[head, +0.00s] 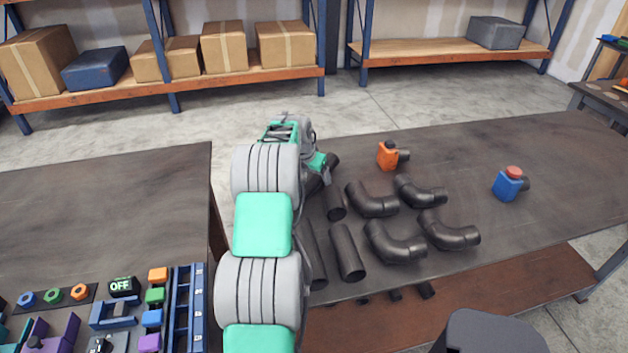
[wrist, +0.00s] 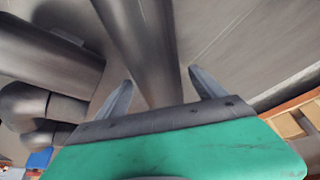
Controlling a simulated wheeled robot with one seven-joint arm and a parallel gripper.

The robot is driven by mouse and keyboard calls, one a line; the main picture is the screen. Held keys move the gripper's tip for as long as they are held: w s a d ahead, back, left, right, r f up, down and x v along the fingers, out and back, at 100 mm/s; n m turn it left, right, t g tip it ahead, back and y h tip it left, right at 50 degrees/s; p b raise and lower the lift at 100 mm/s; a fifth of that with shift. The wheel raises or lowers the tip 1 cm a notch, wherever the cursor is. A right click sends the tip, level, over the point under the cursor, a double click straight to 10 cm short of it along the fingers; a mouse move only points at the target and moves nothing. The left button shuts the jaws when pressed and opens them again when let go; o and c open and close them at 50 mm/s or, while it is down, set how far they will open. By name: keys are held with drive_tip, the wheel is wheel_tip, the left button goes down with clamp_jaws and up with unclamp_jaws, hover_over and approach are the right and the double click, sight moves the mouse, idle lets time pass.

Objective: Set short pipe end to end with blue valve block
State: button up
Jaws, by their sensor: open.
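The blue valve block (head: 508,186) stands on the right of the table, with a red cap on top and a dark pipe stub at its right side. It shows partly at the lower left of the wrist view (wrist: 40,158). My gripper (wrist: 160,78) is open, its fingers on either side of a dark straight pipe (wrist: 140,35) without visibly closing on it. In the head view my arm partly hides the straight pipes: one by my gripper (head: 334,205), one nearer the front (head: 347,252) and one beside my arm (head: 314,258). I cannot tell which is the short pipe.
Several dark elbows (head: 372,202) lie right of the straight pipes. An orange valve block (head: 388,156) stands behind them. The table (head: 560,150) is clear around the blue valve block. A second table (head: 90,210) at left holds small coloured parts.

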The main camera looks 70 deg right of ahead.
drive_tip(key=shift+f, duration=0.15)
clamp_jaws()
idle(1.0)
drive_tip(key=shift+d, duration=0.1)
